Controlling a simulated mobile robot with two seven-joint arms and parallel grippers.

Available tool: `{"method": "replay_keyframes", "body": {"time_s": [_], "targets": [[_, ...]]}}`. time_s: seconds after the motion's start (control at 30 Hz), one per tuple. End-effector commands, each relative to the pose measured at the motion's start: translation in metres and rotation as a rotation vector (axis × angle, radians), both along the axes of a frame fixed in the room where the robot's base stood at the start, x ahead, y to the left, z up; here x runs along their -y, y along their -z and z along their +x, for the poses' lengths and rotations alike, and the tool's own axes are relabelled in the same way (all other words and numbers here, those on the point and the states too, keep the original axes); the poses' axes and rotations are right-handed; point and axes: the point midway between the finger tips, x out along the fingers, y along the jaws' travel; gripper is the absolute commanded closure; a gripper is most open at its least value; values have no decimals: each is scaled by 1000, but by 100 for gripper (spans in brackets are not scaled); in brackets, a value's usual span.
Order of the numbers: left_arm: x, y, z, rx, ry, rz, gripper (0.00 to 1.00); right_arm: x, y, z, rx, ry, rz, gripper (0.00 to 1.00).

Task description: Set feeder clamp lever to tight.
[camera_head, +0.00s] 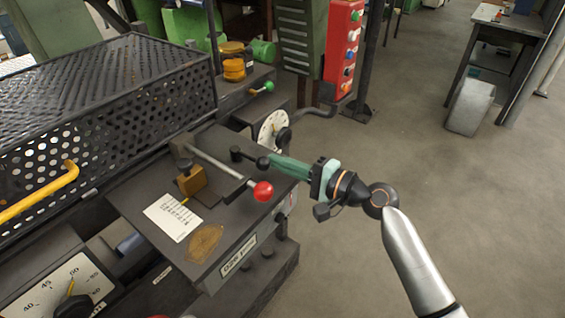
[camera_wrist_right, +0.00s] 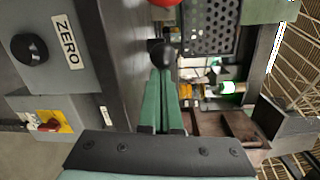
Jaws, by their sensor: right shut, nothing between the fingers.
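My right gripper (camera_head: 275,160) comes in from the right over the feeder's dark top plate (camera_head: 225,225), its green fingers shut with nothing between them. Its tips are at the black ball knob (camera_head: 262,163) of a short black lever; I cannot tell whether they touch. In the right wrist view, the closed fingers (camera_wrist_right: 160,85) point at this dark knob (camera_wrist_right: 160,52). A longer metal lever with a red ball (camera_head: 263,191) lies just in front of it and reaches over the plate. No tight marking is readable, so I cannot tell which lever is the clamp. My left gripper is out of view.
A perforated black guard (camera_head: 105,95) with a yellow handle (camera_head: 40,192) stands at the left. A brass block (camera_head: 190,180) and a paper card (camera_head: 172,217) are on the plate. A white dial (camera_head: 271,130) sits behind the gripper.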

Motion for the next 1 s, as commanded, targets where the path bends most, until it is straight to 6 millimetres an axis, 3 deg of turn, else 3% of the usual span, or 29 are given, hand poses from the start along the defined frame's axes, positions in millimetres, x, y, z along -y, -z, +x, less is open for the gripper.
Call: {"method": "replay_keyframes", "body": {"time_s": [0.8, 1.0], "targets": [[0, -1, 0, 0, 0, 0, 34, -9, -1, -7, -5, -26, 6, 100], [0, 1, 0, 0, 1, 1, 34, 3, 1, -12, -6, -22, 5, 100]]}}
